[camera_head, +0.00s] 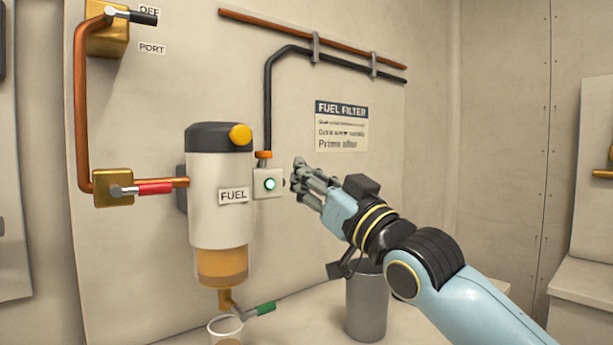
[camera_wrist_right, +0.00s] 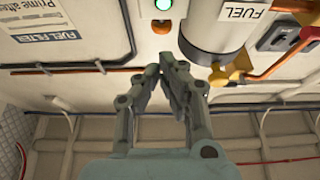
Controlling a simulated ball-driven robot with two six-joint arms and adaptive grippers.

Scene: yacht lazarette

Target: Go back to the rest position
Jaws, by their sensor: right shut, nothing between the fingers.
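My right gripper (camera_head: 299,174) is raised in front of the wall panel, just right of a small switch box with a lit green button (camera_head: 270,184). In the right wrist view its fingers (camera_wrist_right: 168,62) are closed together with nothing between them, and the green button (camera_wrist_right: 163,4) shows beyond the fingertips. I cannot tell whether the fingers touch the box. My left gripper is in neither view.
Left of the gripper hangs the fuel filter (camera_head: 220,205), with a green-handled drain (camera_head: 262,309) above a cup (camera_head: 226,328). A grey canister (camera_head: 367,305) stands below my right arm. A red-handled valve (camera_head: 150,188) is at left. Room is free to the right.

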